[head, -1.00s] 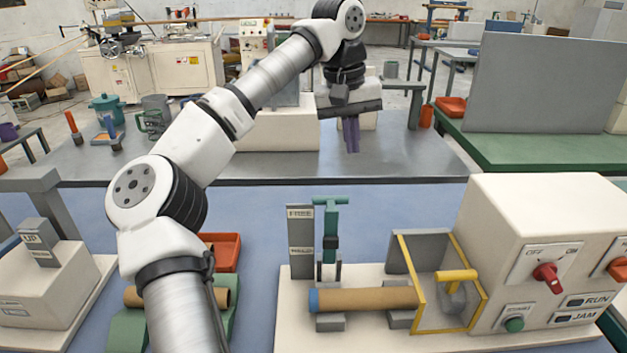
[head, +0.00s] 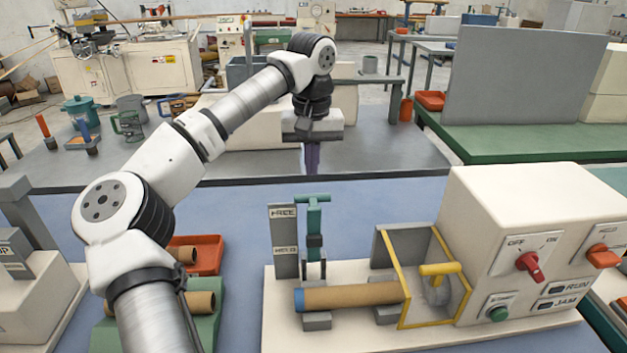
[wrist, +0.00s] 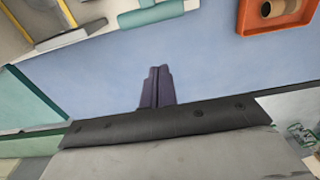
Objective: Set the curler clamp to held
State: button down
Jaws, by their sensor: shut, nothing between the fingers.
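The curler clamp (head: 313,232) is a teal upright lever with a crossbar handle on top and a dark block partway down. It stands upright behind the cardboard tube (head: 352,295) on the cream machine base. A grey plate (head: 284,240) beside it is marked FREE at the top and HELD lower down. My gripper (head: 312,158) is above and behind the clamp, apart from it, with its purple fingers pointing down. In the wrist view my gripper (wrist: 156,86) has its fingers together and empty over the blue mat. A teal bar (wrist: 150,14) shows at that view's top edge.
The cream control box (head: 550,240) with a red knob (head: 528,265) stands to the right. A yellow-framed guard (head: 428,270) sits beside it. A red tray (head: 207,250) and a green tube rack (head: 212,325) are to the left. Blue mat is clear behind the clamp.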

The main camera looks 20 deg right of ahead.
jog(key=s+f, duration=0.1)
jog(key=s+a+f+p, duration=0.1)
jog(key=s, duration=0.1)
jog(key=shift+s+f+p, duration=0.2)
jog(key=shift+s+p, duration=0.1)
jog(key=shift+a, duration=0.1)
dwell(0.4)
